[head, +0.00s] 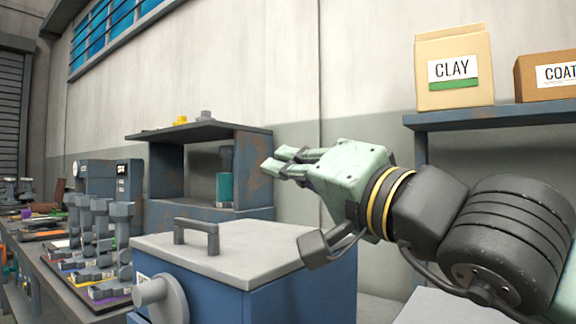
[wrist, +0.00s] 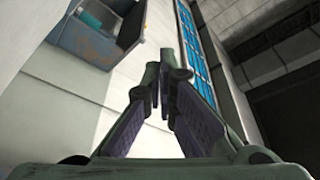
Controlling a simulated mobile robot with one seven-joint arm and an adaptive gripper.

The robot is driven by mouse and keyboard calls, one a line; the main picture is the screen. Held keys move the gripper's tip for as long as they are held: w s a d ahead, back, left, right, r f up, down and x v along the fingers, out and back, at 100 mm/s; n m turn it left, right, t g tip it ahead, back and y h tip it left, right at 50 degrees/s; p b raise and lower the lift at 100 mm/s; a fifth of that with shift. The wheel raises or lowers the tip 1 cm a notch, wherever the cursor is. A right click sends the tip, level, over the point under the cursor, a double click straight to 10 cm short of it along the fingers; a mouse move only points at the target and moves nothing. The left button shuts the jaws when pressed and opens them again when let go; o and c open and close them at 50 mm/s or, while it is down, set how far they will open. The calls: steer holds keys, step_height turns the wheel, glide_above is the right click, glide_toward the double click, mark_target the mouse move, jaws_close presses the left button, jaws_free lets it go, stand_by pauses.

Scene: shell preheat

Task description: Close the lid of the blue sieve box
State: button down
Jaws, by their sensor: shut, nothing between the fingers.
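The blue sieve box (head: 300,297) stands in the lower middle of the head view. Its pale grey lid (head: 255,255) lies flat across the top, with a grey bar handle (head: 197,236) on it. I see no gap between lid and box from this side; the far edges are hard to judge. A partly hidden label (head: 143,281) and a grey round knob (head: 160,298) are on its front. My pale green gripper (head: 276,163) is above and behind the lid, apart from it, pointing left. It is shut and empty; its fingers meet in the wrist view (wrist: 168,70).
A blue-grey open shelf (head: 167,180) holding a teal container (head: 225,180) stands behind the box. A bench (head: 60,275) with several grey tools runs along the left. At right, a wall shelf (head: 500,115) carries a clay box (head: 453,95) and a brown box (head: 545,77).

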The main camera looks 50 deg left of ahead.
steer(key=shift+r, duration=0.1)
step_height(320, 180, up, 10)
stand_by(0.6)
